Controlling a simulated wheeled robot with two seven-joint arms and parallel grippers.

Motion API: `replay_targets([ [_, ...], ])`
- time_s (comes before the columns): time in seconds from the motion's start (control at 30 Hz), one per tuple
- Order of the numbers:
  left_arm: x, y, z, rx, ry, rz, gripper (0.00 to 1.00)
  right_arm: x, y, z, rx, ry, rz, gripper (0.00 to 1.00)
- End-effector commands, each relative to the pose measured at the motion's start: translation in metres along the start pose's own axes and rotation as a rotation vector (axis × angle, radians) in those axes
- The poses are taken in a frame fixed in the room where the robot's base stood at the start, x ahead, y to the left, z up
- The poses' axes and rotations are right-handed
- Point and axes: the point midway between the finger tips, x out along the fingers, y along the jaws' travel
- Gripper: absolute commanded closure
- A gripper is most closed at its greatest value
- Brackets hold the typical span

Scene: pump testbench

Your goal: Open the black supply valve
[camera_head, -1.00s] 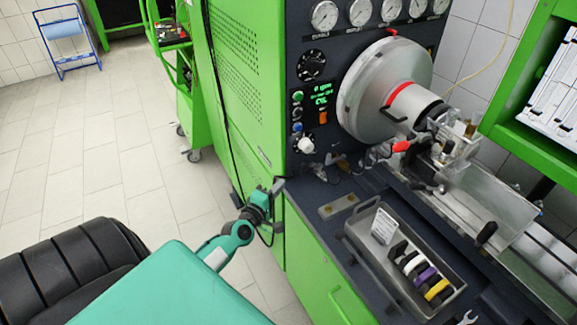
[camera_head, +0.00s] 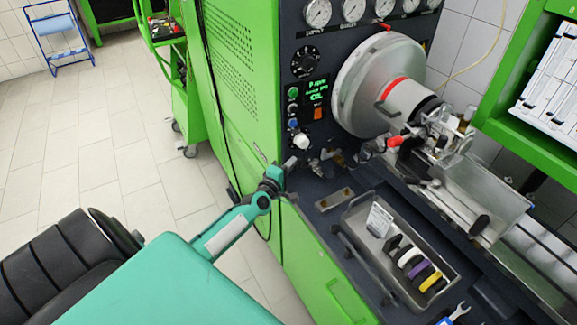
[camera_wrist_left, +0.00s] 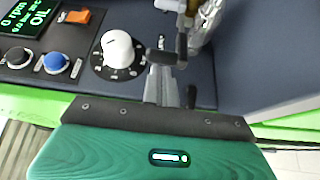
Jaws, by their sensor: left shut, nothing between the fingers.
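My left gripper (camera_head: 289,163) is shut and empty at the front left corner of the bench, just left of the small valves (camera_head: 318,168) below the control panel. In the left wrist view my closed fingers (camera_wrist_left: 166,85) point up from the green gripper body. A brass fitting (camera_wrist_left: 188,18) with a black lever (camera_wrist_left: 181,42) stands just beyond the fingertips; it looks like the black supply valve. The lever and fingertips overlap in this view, so I cannot tell whether they touch. My right gripper is not in view.
A white knob (camera_wrist_left: 118,50) on the panel is close left of my fingers. A metal tray (camera_head: 352,222) with coloured rings sits on the bench. The large silver drum (camera_head: 365,85) and a clamp with a red-tipped handle (camera_head: 395,141) are behind.

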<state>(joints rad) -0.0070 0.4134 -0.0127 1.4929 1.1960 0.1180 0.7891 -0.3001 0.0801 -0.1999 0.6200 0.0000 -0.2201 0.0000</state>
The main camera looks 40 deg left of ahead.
Motion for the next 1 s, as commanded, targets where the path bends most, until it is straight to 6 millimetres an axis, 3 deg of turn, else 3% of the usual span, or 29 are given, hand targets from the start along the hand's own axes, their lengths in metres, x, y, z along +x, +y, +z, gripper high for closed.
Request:
replay_targets([
  [1.0,0.001,0.002,0.015,-0.002,0.069,0.0,1.0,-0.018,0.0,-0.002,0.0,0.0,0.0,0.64],
])
